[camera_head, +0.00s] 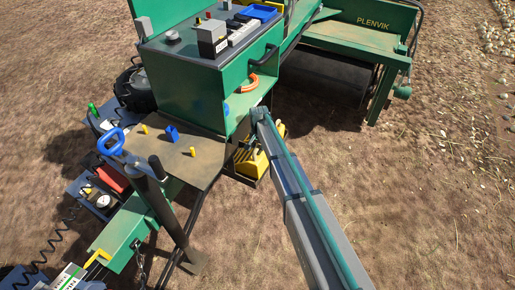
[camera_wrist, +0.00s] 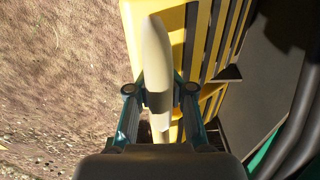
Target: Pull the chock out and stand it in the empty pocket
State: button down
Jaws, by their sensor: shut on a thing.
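A yellow chock (camera_head: 252,163) sits low beside the green machine in the head view, partly hidden behind my arm. In the wrist view a slatted yellow body (camera_wrist: 205,40) fills the upper middle, with a pale cream upright piece (camera_wrist: 156,50) in front of it. My gripper (camera_wrist: 159,98) is shut on this pale piece, which looks like the chock's handle. I cannot tell whether the chock touches its holder. In the head view my gripper is hidden behind my arm. I cannot make out the empty pocket in either view.
A brown deck (camera_head: 190,160) with small yellow pegs and a blue block (camera_head: 172,133) lies left of the chock. A green cabinet (camera_head: 190,85) stands above it. Dark curved pipes (camera_wrist: 300,120) run close on the right in the wrist view. Bare ground (camera_head: 430,200) lies open to the right.

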jog(key=c, duration=0.9)
grip_release()
jog(key=shift+c, duration=0.2)
